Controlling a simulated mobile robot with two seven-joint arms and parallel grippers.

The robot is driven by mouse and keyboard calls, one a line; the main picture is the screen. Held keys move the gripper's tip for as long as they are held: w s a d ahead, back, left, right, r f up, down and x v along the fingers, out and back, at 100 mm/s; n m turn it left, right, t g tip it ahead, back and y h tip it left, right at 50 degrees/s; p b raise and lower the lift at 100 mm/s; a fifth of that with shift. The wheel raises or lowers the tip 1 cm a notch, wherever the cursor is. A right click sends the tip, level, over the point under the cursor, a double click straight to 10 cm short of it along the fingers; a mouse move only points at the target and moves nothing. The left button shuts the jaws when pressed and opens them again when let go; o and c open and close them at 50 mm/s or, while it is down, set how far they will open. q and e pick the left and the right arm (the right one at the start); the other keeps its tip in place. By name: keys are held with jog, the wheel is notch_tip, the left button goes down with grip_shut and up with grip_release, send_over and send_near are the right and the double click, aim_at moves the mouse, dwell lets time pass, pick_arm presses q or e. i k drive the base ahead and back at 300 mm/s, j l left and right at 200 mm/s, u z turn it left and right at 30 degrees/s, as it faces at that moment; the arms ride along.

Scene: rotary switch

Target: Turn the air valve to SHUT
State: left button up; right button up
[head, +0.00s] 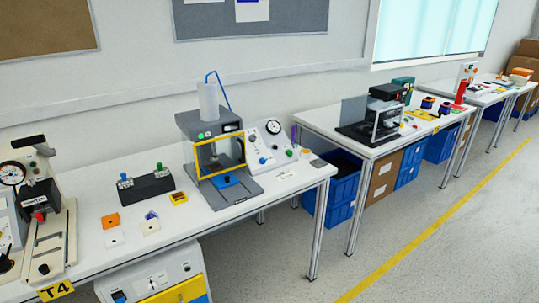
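Neither of my grippers is in view. I cannot tell for sure which knob is the air valve, and no SHUT marking is readable. A sloped grey panel (272,144) with a round gauge (273,127) and several small knobs stands on the bench, right of a press with a yellow-framed guard (220,157). A white cabinet (150,276) under the bench has a small dial on its front, its markings too small to read. Another round gauge (11,172) is on equipment at the far left.
The near white bench (185,222) carries a black block with green and blue knobs (146,184) and several small coloured pieces. More benches stand to the right, with blue crates (331,195) beneath. The grey floor beside the yellow line (440,226) is clear.

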aim_at(262, 161)
jog(key=i+l+u, duration=0.1)
jog(key=i+l, duration=0.45)
jog(key=l, duration=0.15)
jog(key=i+l+u, duration=0.15)
jog(key=i+l, duration=0.35)
jog(key=l, duration=0.25)
jog(key=i+l+u, duration=0.15)
jog(key=l, duration=0.25)
jog(key=i+l+u, duration=0.1)
jog(key=i+l, duration=0.4)
jog(key=l, duration=0.35)
jog(key=i+l+u, duration=0.15)
jog(key=l, duration=0.3)
jog(key=i, duration=0.05)
